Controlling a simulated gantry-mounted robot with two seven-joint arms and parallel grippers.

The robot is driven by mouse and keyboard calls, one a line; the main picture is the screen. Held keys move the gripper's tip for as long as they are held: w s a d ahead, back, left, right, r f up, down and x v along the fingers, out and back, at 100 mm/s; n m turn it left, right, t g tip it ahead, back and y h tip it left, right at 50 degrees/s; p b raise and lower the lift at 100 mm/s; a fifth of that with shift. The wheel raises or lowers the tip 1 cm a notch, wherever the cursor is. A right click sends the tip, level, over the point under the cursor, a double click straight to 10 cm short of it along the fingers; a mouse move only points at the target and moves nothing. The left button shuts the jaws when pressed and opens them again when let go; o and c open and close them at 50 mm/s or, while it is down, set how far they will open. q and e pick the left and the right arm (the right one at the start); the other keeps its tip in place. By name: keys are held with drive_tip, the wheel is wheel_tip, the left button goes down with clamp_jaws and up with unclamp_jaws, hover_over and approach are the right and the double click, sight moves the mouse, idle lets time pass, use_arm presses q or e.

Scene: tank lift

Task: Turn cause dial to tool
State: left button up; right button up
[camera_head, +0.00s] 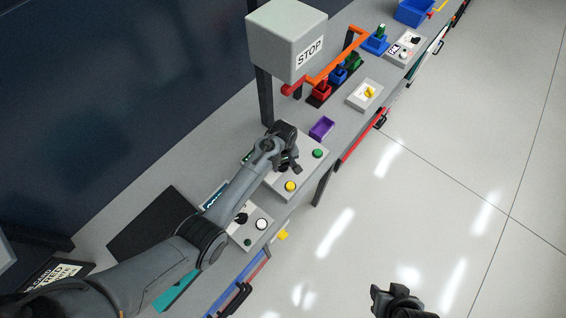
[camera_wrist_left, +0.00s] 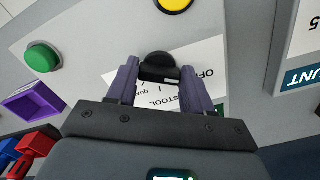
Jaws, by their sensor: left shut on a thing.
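The cause dial is a black knob (camera_wrist_left: 160,66) on a white label plate (camera_wrist_left: 206,62). The printing, partly hidden, includes "OFF", "TOOL" and "QUA". My left gripper (camera_head: 288,166) is over the grey control box (camera_head: 284,184). In the left wrist view its two fingers (camera_wrist_left: 158,80) are shut on the knob, one on each side. The knob's pointer direction is hard to make out. In the head view my gripper hides the dial. My right gripper (camera_head: 396,299) is at the bottom edge, over the floor, away from the bench; its jaws are unclear.
The box also carries a green button (camera_head: 317,153) and a yellow button (camera_head: 290,186). A purple tray (camera_head: 321,128) lies beside it. A STOP box (camera_head: 287,40) on a post stands behind. A second panel with a white button (camera_head: 261,224) is nearer. The floor at right is clear.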

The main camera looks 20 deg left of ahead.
use_arm(q)
drive_tip(key=shift+r, duration=0.1)
drive_tip(key=m+p, duration=0.2)
drive_tip(key=m, duration=0.1)
drive_tip(key=shift+r+m, duration=0.1)
drive_tip(key=shift+m, duration=0.2)
drive_tip(key=m+p, duration=0.2)
drive_tip(key=m, duration=0.1)
drive_tip(key=shift+a+m, duration=0.15)
drive_tip(key=shift+m, duration=0.15)
drive_tip(key=m+p, duration=0.1)
drive_tip(key=m, duration=0.3)
drive_tip(key=shift+a+m, duration=0.1)
drive_tip(key=shift+m, duration=0.2)
drive_tip(key=shift+f+m, duration=0.2)
drive_tip(key=shift+m, duration=1.7)
drive_tip(key=o, duration=1)
drive_tip(key=shift+o, duration=0.2)
